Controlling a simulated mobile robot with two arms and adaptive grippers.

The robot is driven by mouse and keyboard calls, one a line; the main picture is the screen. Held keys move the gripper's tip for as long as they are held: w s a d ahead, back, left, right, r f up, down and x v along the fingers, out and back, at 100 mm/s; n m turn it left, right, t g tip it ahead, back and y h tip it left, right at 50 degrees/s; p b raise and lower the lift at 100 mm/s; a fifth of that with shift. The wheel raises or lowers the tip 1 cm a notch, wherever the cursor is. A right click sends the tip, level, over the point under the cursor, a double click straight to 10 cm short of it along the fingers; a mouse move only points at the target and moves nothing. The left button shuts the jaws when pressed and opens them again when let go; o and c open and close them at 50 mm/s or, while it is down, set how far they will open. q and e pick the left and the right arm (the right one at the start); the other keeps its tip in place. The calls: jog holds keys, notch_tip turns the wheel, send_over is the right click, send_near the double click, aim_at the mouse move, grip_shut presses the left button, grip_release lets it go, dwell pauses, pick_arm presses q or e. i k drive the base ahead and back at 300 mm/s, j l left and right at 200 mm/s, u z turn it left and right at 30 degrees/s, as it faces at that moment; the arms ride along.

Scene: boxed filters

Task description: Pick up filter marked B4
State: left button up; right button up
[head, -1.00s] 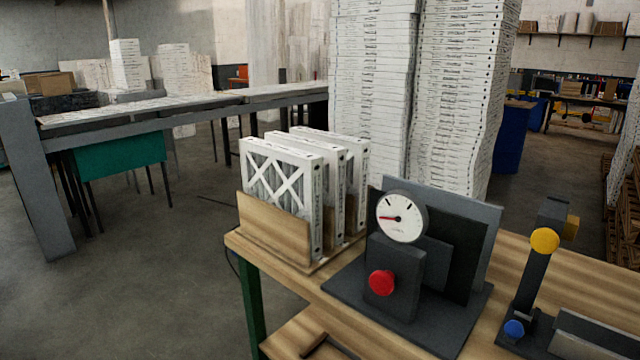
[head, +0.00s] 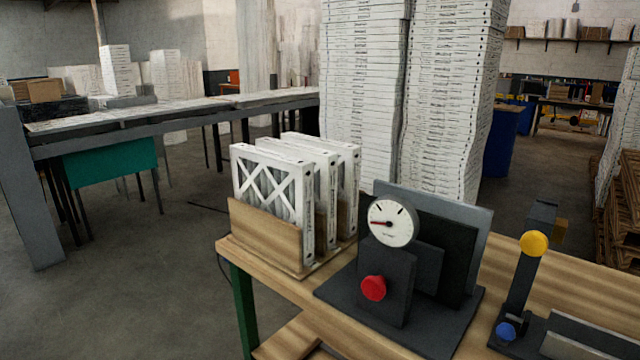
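Three white-framed pleated filters stand upright side by side in a wooden rack (head: 262,234) at the left end of a wooden workbench. The front filter (head: 270,190) shows an X-shaped brace over its grey pleats. The middle filter (head: 324,200) and the back filter (head: 347,190) show mostly their edges and tops. Small print runs along the edges but is too small to read, so I cannot tell which one is marked B4. Neither of my grippers shows in the head view.
A gauge stand (head: 391,222) with a red knob (head: 373,288) stands right of the rack. A dark post with a yellow knob (head: 534,243) is further right on the workbench (head: 300,318). Tall white stacks (head: 450,100) rise behind. The floor (head: 140,290) at left is clear.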

aim_at(281, 185)
jog(key=i+j+z, duration=0.25)
jog(key=i+j, duration=0.65)
jog(key=j, duration=0.1)
